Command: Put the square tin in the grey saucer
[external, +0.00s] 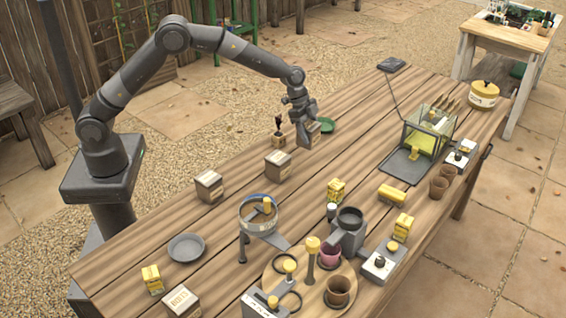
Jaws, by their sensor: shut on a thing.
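My gripper (302,122) is at the far side of the bench, pointing down and shut on a small square brown tin (314,131), partly hidden by the fingers. The tin is at or just above the bench top; I cannot tell if it touches. The grey saucer (186,247) is empty, at the near left of the bench, well apart from my gripper. Similar square tins with pale labels stand at the middle (278,166), further left (209,186) and at the front edge (181,302).
A small brown pot with a dark tool (279,133) stands just left of my gripper. A round magnifier on a stand (259,215), yellow packets and a round board (315,292) crowd the front. A glass case (428,130) stands right.

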